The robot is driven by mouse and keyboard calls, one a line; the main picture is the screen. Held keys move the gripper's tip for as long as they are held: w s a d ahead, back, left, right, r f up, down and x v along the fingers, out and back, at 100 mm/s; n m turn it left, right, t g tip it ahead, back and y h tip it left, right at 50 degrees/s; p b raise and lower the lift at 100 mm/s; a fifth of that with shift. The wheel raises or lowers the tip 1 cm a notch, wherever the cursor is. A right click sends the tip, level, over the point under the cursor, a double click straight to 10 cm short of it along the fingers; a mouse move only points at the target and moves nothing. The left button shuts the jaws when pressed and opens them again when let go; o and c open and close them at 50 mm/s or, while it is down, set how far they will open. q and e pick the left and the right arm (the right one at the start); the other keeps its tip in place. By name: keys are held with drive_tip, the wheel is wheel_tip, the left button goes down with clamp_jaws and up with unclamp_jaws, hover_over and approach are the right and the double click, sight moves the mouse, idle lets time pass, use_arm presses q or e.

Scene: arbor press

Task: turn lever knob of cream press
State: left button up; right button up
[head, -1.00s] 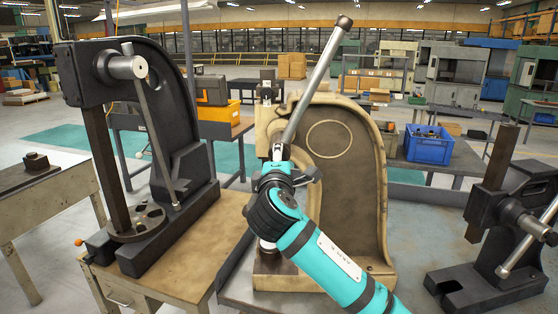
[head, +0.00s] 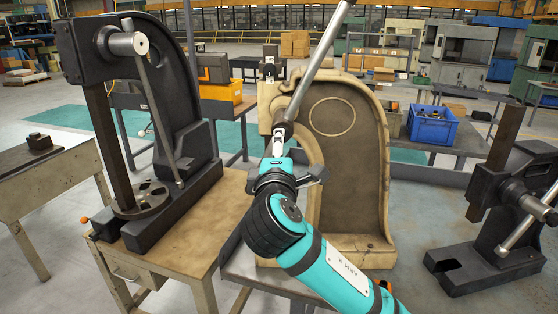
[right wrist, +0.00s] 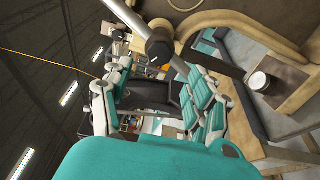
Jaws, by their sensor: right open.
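The cream press (head: 352,170) stands upright in the middle of the head view. Its silver lever (head: 318,65) leans up and to the right, and its upper end meets the top edge of the picture. My teal right gripper (head: 278,148) is in front of the press, by the lever's dark lower end (head: 285,130). In the right wrist view, the right gripper (right wrist: 153,97) has its fingers spread apart, with nothing held between them. My left gripper is not in view.
A black press (head: 185,120) stands on a wooden table (head: 215,215) to the left. Another dark press (head: 500,210) is at the right. A blue crate (head: 433,126) sits on a bench behind.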

drive_tip(key=shift+s+a, duration=0.1)
drive_tip(key=shift+s, duration=1.85)
